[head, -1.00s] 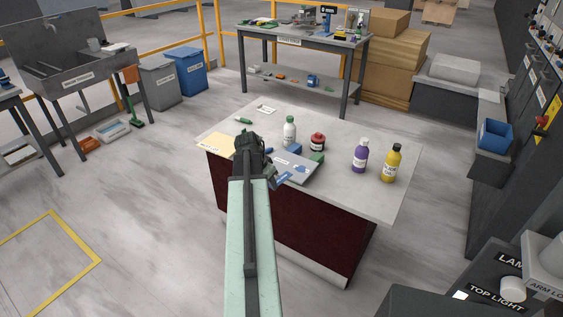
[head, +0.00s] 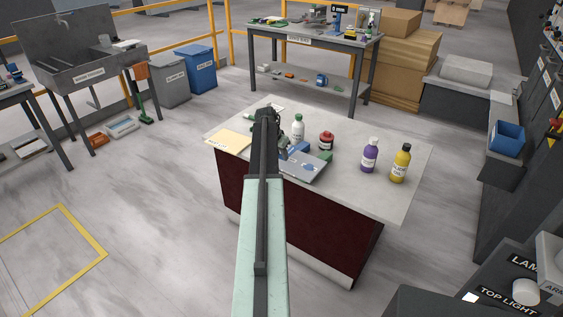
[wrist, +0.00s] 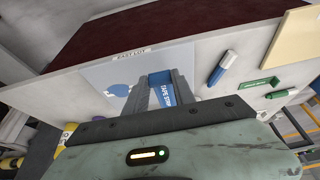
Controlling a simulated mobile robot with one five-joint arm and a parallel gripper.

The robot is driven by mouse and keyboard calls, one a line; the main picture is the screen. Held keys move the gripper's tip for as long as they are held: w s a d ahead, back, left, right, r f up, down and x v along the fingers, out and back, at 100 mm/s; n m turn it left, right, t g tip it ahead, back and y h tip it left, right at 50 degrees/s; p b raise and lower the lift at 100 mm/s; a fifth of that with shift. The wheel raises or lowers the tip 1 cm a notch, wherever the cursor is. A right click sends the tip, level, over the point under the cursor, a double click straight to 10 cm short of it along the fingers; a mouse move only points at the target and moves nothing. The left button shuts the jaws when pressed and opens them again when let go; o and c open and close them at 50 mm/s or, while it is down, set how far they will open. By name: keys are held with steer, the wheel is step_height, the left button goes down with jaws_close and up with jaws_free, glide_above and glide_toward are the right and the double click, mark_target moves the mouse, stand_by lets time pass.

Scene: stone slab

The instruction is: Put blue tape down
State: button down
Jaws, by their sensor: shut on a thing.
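The blue tape (wrist: 162,90), with white lettering on it, sits between the two fingers of my gripper (wrist: 162,98) in the wrist view. My gripper is shut on it, above a grey panel (wrist: 99,70) with a blue round patch. In the head view my gripper (head: 284,150) is over the left part of the stone slab (head: 357,190), beside the grey panel (head: 302,172). My arm hides most of the tape there. Whether the tape touches the panel, I cannot tell.
A blue block (head: 299,147), a green-capped white bottle (head: 298,129), a red jar (head: 326,141), a purple bottle (head: 370,156) and a yellow bottle (head: 400,164) stand on the slab. A yellow envelope (head: 229,139) lies left. A blue marker (wrist: 222,68) lies near the panel. The slab's right front is bare.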

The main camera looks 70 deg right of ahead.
mark_target(281, 158)
steer(key=shift+d, duration=0.25)
step_height(281, 158, down, 4)
steer(key=b, duration=0.4)
steer(key=shift+w+d, duration=0.1)
steer(key=shift+d, duration=0.05)
steer(key=shift+r, duration=0.25)
steer(key=shift+f, duration=0.2)
steer(key=c, duration=1.1)
jaws_free()
steer(key=shift+o, duration=0.2)
